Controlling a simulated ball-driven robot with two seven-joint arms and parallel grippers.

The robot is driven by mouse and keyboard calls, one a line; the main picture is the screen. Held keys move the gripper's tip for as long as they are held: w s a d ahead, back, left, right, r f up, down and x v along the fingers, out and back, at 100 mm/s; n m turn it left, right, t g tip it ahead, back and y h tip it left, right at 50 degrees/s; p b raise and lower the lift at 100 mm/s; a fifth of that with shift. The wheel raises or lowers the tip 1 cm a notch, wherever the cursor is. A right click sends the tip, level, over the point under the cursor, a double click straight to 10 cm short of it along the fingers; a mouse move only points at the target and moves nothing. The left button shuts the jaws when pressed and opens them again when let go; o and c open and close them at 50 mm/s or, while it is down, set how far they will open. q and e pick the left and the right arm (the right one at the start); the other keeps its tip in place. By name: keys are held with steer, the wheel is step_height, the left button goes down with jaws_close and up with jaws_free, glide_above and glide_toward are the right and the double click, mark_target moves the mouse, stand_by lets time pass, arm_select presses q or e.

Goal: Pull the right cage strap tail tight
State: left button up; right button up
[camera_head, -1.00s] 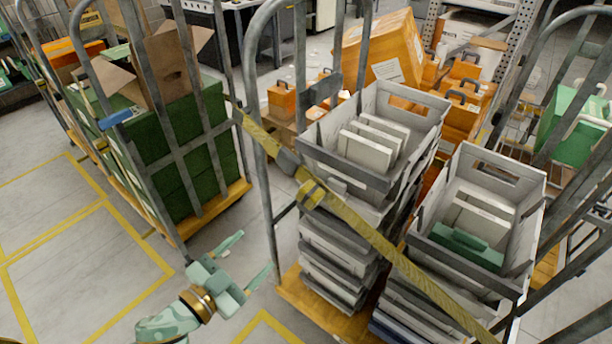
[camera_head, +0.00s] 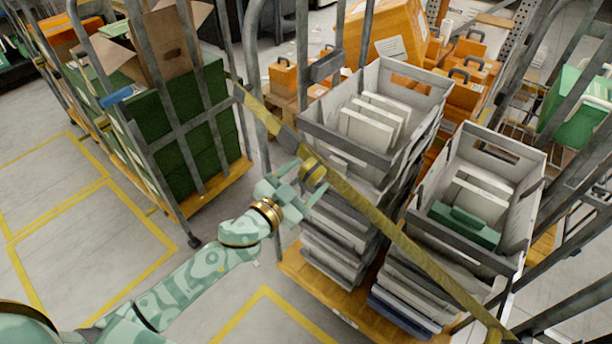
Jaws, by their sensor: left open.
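The yellow strap (camera_head: 395,238) runs diagonally across the front of the right cage (camera_head: 262,105), from its upper left post down to the lower right. A rolled yellow piece (camera_head: 313,174), which looks like the strap's tail, sits on the strap near the left stack of crates. My left gripper (camera_head: 306,184) is open, with its fingers just left of and below this roll. I cannot tell whether a finger touches it. My right gripper is not in view.
Grey crates (camera_head: 345,143) with white and green items stand stacked behind the strap. Another cage (camera_head: 180,132) with green boxes stands at left. Orange cases (camera_head: 465,85) are behind. The floor (camera_head: 110,235) at lower left is clear, with yellow lines.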

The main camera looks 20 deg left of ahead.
arm_select(q)
steer(key=shift+w+d, duration=0.1)
steer(key=shift+w, duration=0.15)
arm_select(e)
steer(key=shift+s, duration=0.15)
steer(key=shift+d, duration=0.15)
